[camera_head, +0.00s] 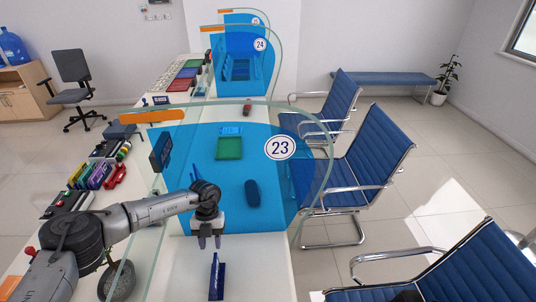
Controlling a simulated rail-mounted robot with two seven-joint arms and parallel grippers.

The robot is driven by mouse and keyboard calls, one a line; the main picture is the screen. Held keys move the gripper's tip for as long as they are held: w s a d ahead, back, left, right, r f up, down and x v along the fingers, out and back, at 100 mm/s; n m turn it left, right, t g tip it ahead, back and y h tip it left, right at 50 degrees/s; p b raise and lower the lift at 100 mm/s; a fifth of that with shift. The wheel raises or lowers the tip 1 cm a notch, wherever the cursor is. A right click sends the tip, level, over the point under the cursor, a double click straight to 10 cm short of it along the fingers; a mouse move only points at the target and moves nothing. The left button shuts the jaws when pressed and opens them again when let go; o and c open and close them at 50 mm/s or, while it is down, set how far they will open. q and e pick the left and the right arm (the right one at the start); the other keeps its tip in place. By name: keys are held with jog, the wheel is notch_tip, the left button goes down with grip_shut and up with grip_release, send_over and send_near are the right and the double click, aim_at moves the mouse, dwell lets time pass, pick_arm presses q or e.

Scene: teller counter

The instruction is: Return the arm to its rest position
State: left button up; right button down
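My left arm (150,209) reaches in from the lower left over the white counter (258,270). My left gripper (210,241) points down at the near side of the blue panel. Its two dark fingers stand apart with a gap and nothing shows between them. A dark blue upright object (217,278) is on the counter just below the fingertips, apart from them as far as I can tell. My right gripper is not in view.
A clear glass partition with a blue panel marked 23 (279,148) stands beside the arm. A green tray (229,148) and a dark blue case (252,192) lie beyond. Binders (98,174) line the left. Blue chairs (372,150) stand right.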

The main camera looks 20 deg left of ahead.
pick_arm(q)
jog(key=shift+d, duration=0.1)
jog(key=s+d+r+m+t+h+p, duration=0.1)
jog(key=s+d+r+h+p, duration=0.3)
jog(key=d, duration=0.8)
jog(key=s+d+f+t+h+p, duration=0.1)
jog(key=d+h+p, duration=0.3)
jog(key=d, duration=0.9)
jog(key=s+d+r+n+t+h+p, duration=0.1)
jog(key=d+r+n+t+h+p, duration=0.25)
jog(key=d+r+t, duration=0.35)
jog(key=s+d+r+n+t+h+p, duration=0.1)
jog(key=d+r+n+t+h+p, duration=0.15)
jog(key=r+n+t, duration=0.4)
jog(key=s+a+r+n+t+y+p, duration=0.35)
jog(key=a+r+n+y+p, duration=0.35)
jog(key=a+n+y, duration=0.5)
jog(key=s+a+n+g+y+p, duration=0.1)
jog(key=s+a+n+g+p, duration=0.2)
jog(key=s, duration=0.7)
jog(key=s+a+f+n+g+y+p, duration=0.1)
jog(key=s+a+n+g+y+p, duration=0.1)
jog(key=s+a+n+g+p, duration=0.2)
jog(key=s+a+n+g, duration=0.1)
jog(key=s+a+g, duration=0.2)
jog(key=s, duration=0.4)
jog(key=shift+s+g+y, duration=0.2)
jog(key=shift+g+y, duration=0.1)
